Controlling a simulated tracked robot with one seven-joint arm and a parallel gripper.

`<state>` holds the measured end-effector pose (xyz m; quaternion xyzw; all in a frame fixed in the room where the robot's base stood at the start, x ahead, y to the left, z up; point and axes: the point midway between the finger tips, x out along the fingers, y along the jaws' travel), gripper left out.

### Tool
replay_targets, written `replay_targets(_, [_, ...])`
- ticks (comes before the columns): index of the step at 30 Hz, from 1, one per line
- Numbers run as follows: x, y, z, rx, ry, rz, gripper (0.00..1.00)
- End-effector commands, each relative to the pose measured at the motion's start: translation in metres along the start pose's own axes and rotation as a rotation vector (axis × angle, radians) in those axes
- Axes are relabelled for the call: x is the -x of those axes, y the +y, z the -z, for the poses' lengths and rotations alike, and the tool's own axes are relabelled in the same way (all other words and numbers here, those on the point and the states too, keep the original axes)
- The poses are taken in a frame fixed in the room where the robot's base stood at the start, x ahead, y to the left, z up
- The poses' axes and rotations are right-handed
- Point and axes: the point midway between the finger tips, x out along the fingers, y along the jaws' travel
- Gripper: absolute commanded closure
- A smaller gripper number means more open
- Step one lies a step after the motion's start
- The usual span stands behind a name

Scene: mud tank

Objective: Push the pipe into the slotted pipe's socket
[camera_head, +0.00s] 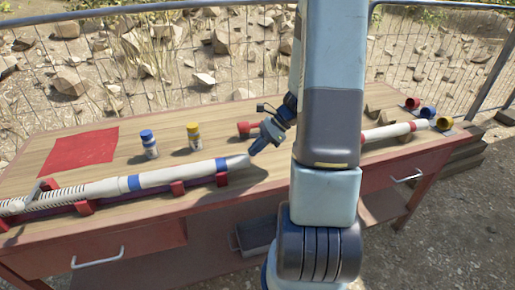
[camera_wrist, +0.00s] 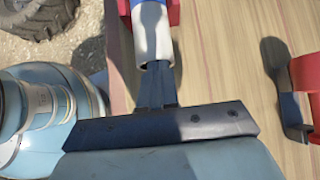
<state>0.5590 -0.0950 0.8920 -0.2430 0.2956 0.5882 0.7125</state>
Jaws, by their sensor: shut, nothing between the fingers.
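The pipe (camera_head: 170,177), white with a blue band, lies in red holders along the front of the table. Its left end meets the white slotted pipe (camera_head: 42,202); I cannot tell how deep it sits in the socket (camera_head: 103,188). My gripper (camera_head: 255,150) is shut and empty at the pipe's right end. In the wrist view its closed fingers (camera_wrist: 157,72) point at the open end of the white pipe (camera_wrist: 151,38). The fingertips are at that end, in line with the pipe; contact is not clear.
A red-banded pipe (camera_head: 390,131) and red, blue and yellow rings (camera_head: 428,112) are at right. A red part (camera_wrist: 304,80) stands beside my fingers.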

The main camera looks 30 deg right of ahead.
Motion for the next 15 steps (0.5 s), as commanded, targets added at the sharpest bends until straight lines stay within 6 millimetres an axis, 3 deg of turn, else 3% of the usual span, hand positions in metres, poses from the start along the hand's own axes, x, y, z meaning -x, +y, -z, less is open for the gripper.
replay_targets(8, [0.025, -0.003, 0.028, 0.001, 0.001, 0.000, 1.00])
replay_targets(15, [0.076, -0.003, 0.026, 0.004, 0.003, 0.002, 1.00])
